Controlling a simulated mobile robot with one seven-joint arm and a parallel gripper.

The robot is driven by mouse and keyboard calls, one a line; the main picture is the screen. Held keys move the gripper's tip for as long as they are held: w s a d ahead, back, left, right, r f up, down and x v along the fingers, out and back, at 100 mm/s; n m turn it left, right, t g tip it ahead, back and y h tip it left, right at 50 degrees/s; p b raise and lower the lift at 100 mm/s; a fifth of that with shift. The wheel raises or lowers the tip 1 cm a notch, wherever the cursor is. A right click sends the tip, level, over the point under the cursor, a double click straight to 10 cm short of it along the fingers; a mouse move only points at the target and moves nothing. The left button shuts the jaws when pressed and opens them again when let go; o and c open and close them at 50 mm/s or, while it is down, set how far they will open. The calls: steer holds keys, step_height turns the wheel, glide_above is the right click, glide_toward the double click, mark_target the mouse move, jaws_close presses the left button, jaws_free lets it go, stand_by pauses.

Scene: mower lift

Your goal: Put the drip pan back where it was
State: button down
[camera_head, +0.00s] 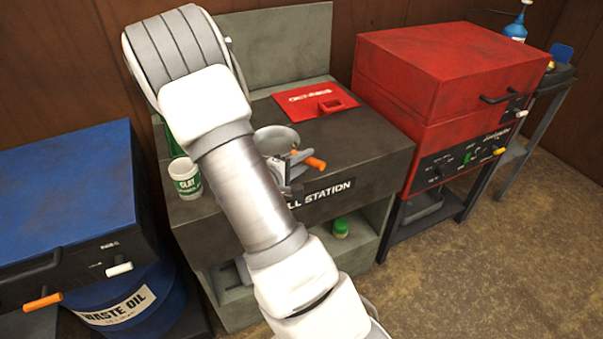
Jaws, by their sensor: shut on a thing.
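A round grey pan (277,136), which looks like the drip pan, is over the dark top of the station (375,150). An orange handle (312,162) sticks out to the right beside it. My gripper (293,164) is at the pan's near side, shut on the pan by its handle end. My arm hides part of the grip and of the pan's near left side. I cannot tell whether the pan rests on the top or hangs just above it.
A white cup (185,179) and a green bottle (172,141) stand left of my arm. The red cabinet (440,75) stands right, the blue cabinet (65,200) and waste oil drum (130,300) left. A green-capped container (340,228) is on the lower shelf.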

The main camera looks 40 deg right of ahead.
steer(key=shift+w+a+f, duration=0.15)
steer(key=shift+w+f, duration=0.05)
steer(key=shift+w, duration=0.1)
steer(key=shift+f, duration=0.3)
steer(key=shift+f+b, duration=0.35)
steer(key=shift+f, duration=1.4)
steer(key=shift+f, duration=0.15)
steer(key=c, duration=1)
jaws_free()
